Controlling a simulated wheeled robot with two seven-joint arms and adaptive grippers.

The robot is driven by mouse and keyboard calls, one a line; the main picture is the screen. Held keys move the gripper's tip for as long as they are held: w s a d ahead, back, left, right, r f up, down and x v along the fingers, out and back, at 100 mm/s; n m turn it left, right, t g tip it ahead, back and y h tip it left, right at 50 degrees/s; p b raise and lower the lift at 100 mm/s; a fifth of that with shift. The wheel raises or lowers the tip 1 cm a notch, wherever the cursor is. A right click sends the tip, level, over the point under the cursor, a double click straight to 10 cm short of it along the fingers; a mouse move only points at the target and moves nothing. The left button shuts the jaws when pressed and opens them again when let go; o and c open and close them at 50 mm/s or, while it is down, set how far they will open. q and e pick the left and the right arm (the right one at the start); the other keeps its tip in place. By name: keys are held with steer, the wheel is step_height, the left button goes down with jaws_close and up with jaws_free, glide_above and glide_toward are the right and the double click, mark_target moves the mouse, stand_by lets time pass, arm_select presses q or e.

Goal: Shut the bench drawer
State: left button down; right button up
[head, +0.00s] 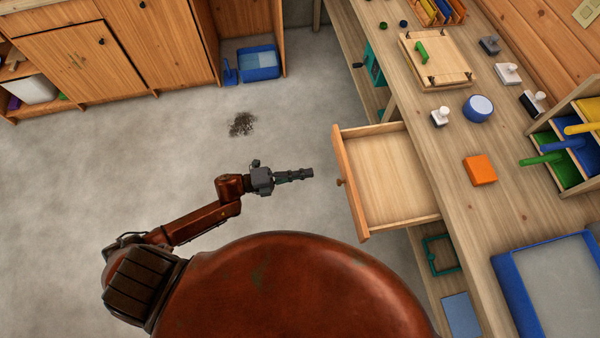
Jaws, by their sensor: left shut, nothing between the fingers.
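The bench drawer (390,178) is pulled out from the wooden bench (440,150) and looks empty inside. Its front panel (350,184) faces left and has a small round knob (341,182). My left gripper (310,173) is shut and empty. It is over the floor to the left of the drawer front, apart from it, pointing right toward the knob. My right gripper is not in view.
An orange block (480,170), a blue round container (478,108) and several stamp-like items stand on the bench top. A blue tray (507,290) lies at the near right. Dark dirt (242,124) lies on the otherwise clear floor.

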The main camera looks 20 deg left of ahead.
mark_target(342, 167)
arm_select(q)
steer(key=x, duration=0.9)
steer(key=shift+w+d+f+b, duration=0.1)
steer(key=shift+w+d+b, duration=0.05)
steer(key=shift+b, duration=0.2)
steer(key=shift+d, duration=0.1)
